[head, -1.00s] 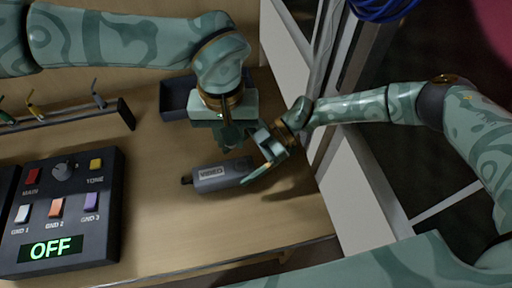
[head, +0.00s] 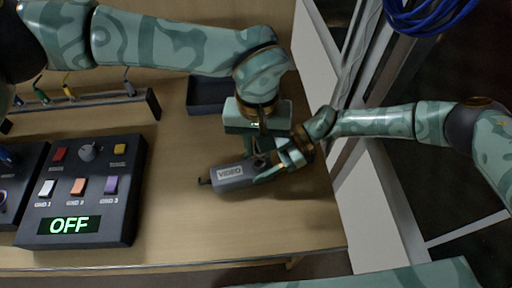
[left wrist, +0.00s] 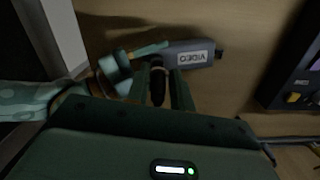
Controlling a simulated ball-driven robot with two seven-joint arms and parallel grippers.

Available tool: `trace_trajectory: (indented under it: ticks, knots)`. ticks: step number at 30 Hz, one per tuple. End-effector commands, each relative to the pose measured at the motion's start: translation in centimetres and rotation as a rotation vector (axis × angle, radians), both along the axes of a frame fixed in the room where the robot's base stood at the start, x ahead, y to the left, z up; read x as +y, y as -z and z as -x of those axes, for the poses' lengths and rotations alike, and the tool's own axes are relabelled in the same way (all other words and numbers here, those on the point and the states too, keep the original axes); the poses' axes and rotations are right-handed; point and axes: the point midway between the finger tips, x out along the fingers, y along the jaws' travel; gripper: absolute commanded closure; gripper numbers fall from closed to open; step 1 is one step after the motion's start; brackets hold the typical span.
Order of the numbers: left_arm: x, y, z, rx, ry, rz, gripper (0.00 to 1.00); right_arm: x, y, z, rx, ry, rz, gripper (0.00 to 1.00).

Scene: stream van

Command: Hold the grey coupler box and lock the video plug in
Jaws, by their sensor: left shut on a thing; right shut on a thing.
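The grey coupler box (head: 236,176), labelled VIDEO, lies low over the bench in the head view, with a dark nub at its left end. It also shows in the left wrist view (left wrist: 188,54). My right gripper (head: 272,170) is shut on the box's right end. My left gripper (head: 258,152) points down just behind that end. It is shut on a dark piece (left wrist: 157,88), seen between its fingers in the left wrist view, probably the video plug. The fingers hide much of it, and I cannot tell whether it touches the box.
A control panel (head: 84,240) with an OFF display stands at the left. A dark tray (head: 205,97) lies behind my left gripper, and a rack (head: 85,112) with coloured leads is at the back left. A pale wall edge (head: 375,205) bounds the right. The front bench is clear.

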Motion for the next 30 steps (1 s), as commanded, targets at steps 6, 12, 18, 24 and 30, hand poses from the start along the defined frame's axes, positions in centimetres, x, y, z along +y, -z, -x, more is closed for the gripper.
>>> trace_trajectory:
  ticks: [6,12,18,24,30]
  knots:
    - [-1.1,1.3,-0.8,0.001,-0.442,-0.016,1.00,-0.1,0.3,0.1,-0.001,0.000,0.005,0.75]
    - [-1.4,1.4,-2.2,-0.022,-0.907,-0.026,1.00,-0.2,0.3,0.1,-0.002,0.000,0.006,0.75]
    - [-1.3,1.4,-2.5,-0.026,-1.127,-0.034,1.00,-0.2,0.4,0.1,-0.002,0.000,0.007,0.75]
    - [-1.3,1.4,-2.5,-0.025,-1.150,-0.034,1.00,-0.2,0.4,0.1,-0.002,-0.001,0.008,0.75]
    - [-1.3,1.5,-2.5,-0.026,-1.147,-0.036,1.00,-0.2,0.4,0.1,-0.002,-0.001,0.008,0.75]
